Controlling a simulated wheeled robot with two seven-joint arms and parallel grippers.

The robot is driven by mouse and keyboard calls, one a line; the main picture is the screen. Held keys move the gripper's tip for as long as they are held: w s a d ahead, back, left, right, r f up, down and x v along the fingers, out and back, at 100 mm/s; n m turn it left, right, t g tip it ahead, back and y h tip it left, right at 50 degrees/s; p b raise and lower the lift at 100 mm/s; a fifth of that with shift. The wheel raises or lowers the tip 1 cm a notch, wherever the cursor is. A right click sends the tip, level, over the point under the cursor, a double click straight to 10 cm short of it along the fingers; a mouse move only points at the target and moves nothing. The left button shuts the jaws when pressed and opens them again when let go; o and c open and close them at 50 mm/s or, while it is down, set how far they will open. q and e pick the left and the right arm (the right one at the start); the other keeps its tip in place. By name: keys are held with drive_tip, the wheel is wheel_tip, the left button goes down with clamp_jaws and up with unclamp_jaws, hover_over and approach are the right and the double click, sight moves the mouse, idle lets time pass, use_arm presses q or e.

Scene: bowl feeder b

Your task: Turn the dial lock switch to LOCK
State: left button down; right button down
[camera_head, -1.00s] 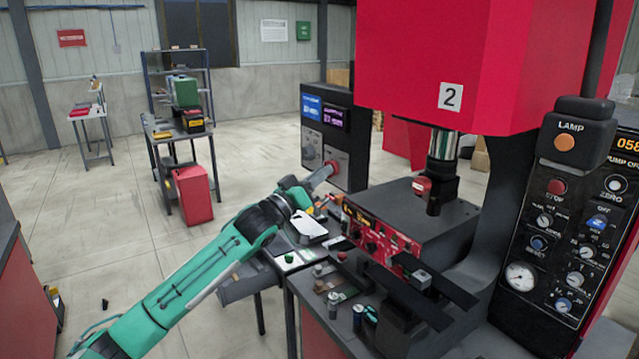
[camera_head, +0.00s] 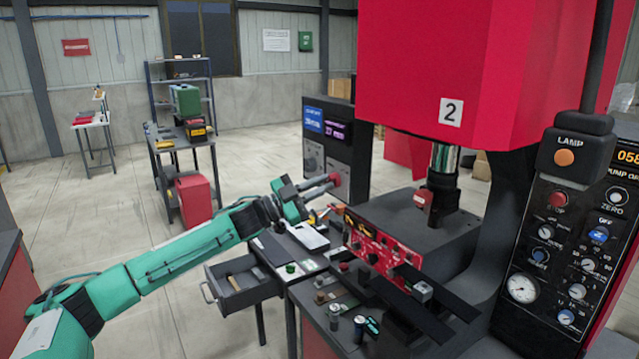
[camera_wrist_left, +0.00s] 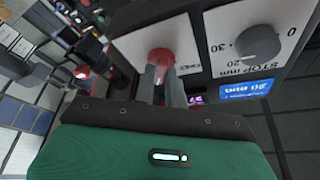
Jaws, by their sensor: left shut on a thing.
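The red dial lock knob (camera_wrist_left: 160,57) sits on a pale panel in the left wrist view, and it shows as a red shape on the control box (camera_head: 336,178) in the head view. My left gripper (camera_wrist_left: 161,74) has its two grey fingers on either side of the knob, shut on it. In the head view my left gripper (camera_head: 315,188) reaches the box from the left, and its fingers are too small to make out. The lock marking cannot be read in these views. My right gripper is not in view.
A grey STOP mm dial (camera_wrist_left: 258,42) is beside the knob in the wrist view. An open drawer (camera_head: 243,291) lies below my left arm. The red press (camera_head: 450,60) and its control panel (camera_head: 560,240) fill the right side. Open floor lies to the left.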

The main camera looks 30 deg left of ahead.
use_arm(q)
drive_tip(key=shift+a+r+m+g+h+p, duration=0.1)
drive_tip(key=shift+m+g+h+p, duration=0.45)
drive_tip(key=shift+m, duration=0.85)
drive_tip(key=c, duration=1.5)
unclamp_jaws()
drive_tip(key=shift+w, duration=0.1)
drive_tip(key=shift+o, duration=0.3)
drive_tip(key=shift+w+y, duration=0.1)
drive_tip(key=shift+y, duration=0.15)
drive_tip(key=shift+f, duration=0.2)
drive_tip(key=b+v, duration=0.7)
drive_tip(key=v, duration=0.6)
drive_tip(key=shift+s+a, duration=0.25)
